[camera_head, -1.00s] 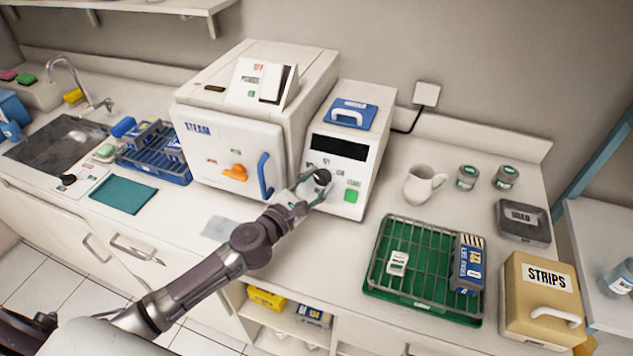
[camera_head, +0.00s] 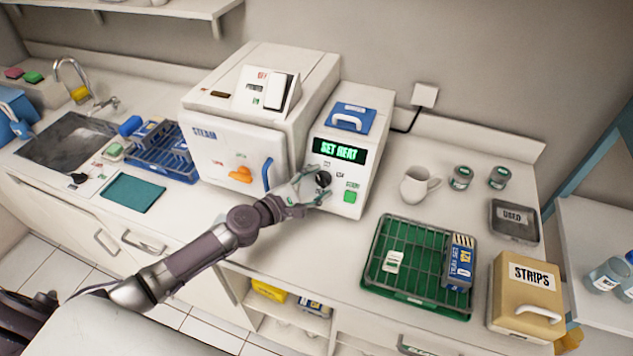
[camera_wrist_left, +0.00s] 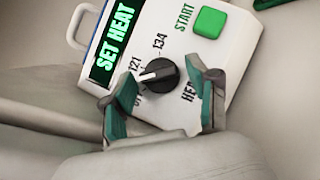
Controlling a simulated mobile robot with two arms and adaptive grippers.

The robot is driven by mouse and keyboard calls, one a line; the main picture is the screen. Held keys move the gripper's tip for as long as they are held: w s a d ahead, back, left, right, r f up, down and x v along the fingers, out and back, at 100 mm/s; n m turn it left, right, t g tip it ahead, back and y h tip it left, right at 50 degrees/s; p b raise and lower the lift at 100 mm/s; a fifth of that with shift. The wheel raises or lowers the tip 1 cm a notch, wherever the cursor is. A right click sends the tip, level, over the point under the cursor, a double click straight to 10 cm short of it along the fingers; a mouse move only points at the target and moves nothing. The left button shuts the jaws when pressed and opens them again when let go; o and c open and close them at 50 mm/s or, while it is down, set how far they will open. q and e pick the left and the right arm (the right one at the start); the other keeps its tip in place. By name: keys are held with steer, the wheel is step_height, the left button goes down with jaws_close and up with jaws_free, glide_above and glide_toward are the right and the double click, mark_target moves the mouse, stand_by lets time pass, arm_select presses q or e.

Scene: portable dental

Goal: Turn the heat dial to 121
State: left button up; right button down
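The heat dial (camera_head: 323,179) is a round black knob with a white pointer on the white machine's front. In the left wrist view the dial (camera_wrist_left: 158,75) has its pointer towards the left, near the 121 mark (camera_wrist_left: 134,65); I cannot tell if it is exactly on it. The 134 mark (camera_wrist_left: 160,42) is above, and a lower mark is partly hidden by a finger. My left gripper (camera_wrist_left: 163,92) is open, with teal-padded fingers either side of the dial and visible gaps. My left gripper (camera_head: 313,189) also shows at the dial in the head view. My right gripper is not in view.
The display (camera_head: 338,150) reads SET HEAT in green. A green START button (camera_head: 350,197) is right of the dial. The white STEAM machine (camera_head: 230,150) stands close on the left. A green rack (camera_head: 378,250) and a white mug (camera_head: 417,185) are to the right.

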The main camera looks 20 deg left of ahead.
arm_select(q)
steer(key=v, duration=1.2)
